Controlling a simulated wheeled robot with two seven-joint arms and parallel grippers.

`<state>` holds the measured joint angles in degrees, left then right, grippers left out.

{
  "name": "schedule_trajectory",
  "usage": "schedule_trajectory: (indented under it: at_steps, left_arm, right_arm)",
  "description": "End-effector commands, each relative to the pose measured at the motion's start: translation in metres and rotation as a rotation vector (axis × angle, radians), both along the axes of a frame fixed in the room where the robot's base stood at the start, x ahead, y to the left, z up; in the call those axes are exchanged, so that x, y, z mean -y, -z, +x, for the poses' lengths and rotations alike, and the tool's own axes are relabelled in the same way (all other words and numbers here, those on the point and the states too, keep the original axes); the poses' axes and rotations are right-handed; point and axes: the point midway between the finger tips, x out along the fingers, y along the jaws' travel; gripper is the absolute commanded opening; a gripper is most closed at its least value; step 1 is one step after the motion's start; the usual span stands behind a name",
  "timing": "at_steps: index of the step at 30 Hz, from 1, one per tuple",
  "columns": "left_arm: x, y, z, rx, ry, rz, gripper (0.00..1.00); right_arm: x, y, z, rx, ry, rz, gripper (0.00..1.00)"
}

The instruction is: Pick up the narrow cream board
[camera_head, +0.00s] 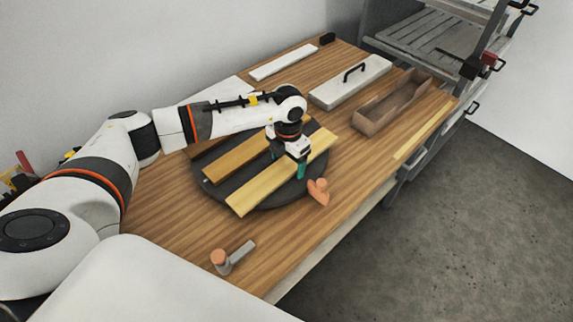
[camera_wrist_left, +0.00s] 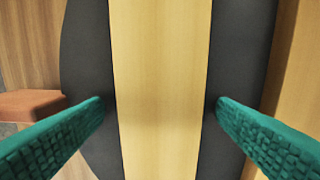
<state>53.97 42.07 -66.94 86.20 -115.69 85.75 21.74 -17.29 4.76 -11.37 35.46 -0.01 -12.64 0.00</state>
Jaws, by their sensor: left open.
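A narrow cream board (camera_head: 250,192) lies flat across the front part of a round black turntable (camera_head: 213,188), its ends reaching past the rim. It also fills the middle of the left wrist view (camera_wrist_left: 160,50). My left gripper (camera_head: 287,163) points down over this board. Its green fingers are open, one on each side of the board, with dark gaps showing between each fingertip and the board's edges in the left wrist view. A darker yellow board (camera_head: 235,158) lies behind it on the turntable. My right gripper is out of view.
A white strip (camera_head: 283,62), a pale slab with a black handle (camera_head: 350,82) and an open wooden box (camera_head: 392,105) stand behind and right. An orange-handled tool (camera_head: 318,192) sits beside the turntable; another tool (camera_head: 232,258) lies near the front. The table's front right is clear.

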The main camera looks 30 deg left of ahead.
Motion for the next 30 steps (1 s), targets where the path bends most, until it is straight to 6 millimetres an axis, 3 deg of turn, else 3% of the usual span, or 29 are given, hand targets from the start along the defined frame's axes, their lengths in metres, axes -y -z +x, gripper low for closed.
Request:
schedule_trajectory:
  at_steps: [4, 14, 23, 30]
  left_arm:
    - [0.0, 0.0, 0.0, 0.0, 0.0, 0.0, 0.8]
    - [0.0, 0.0, 0.0, 0.0, 0.0, 0.0, 0.26]
    - [0.0, -0.006, 0.001, 0.004, -0.001, -0.001, 0.25]
    - [0.0, -0.048, 0.002, 0.008, 0.0, -0.002, 0.25]
  right_arm:
    - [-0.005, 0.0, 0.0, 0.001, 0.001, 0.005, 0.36]
    - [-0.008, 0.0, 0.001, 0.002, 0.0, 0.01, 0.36]
    - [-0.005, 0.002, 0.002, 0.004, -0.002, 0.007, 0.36]
    - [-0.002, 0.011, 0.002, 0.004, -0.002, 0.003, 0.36]
